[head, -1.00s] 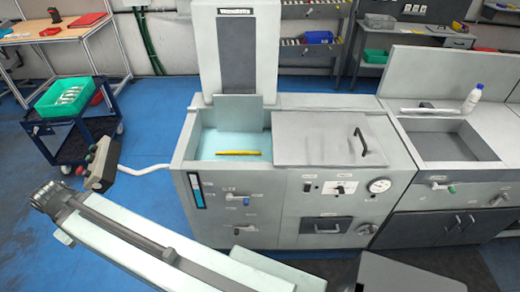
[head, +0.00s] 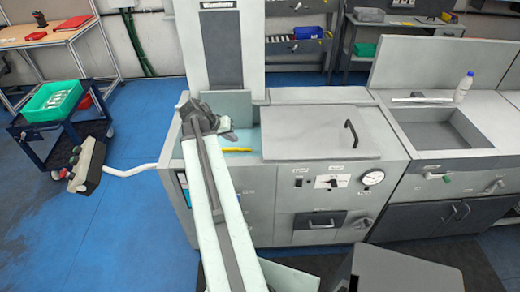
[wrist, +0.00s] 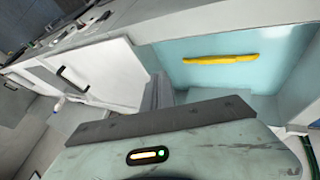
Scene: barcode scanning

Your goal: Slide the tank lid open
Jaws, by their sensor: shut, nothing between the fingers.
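The tank lid (head: 300,147) is a flat grey panel with a black bar handle (head: 351,133) near its right end. It covers the right part of the tank top. The left part is uncovered and shows a pale blue interior with a yellow bar (head: 237,150) in it. In the wrist view the lid (wrist: 110,72) and its handle (wrist: 73,80) lie to the left, and the yellow bar (wrist: 222,59) is at upper right. My gripper (head: 228,128) is shut and empty, over the uncovered left part, apart from the lid handle. My arm hides part of the tank's left side.
A tall grey column (head: 222,50) stands behind the tank. A sink (head: 440,134) with a white bottle (head: 463,87) beside it is to the right. A control box (head: 87,166) on a white arm and a cart with a green crate (head: 52,103) are left. Blue floor is clear there.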

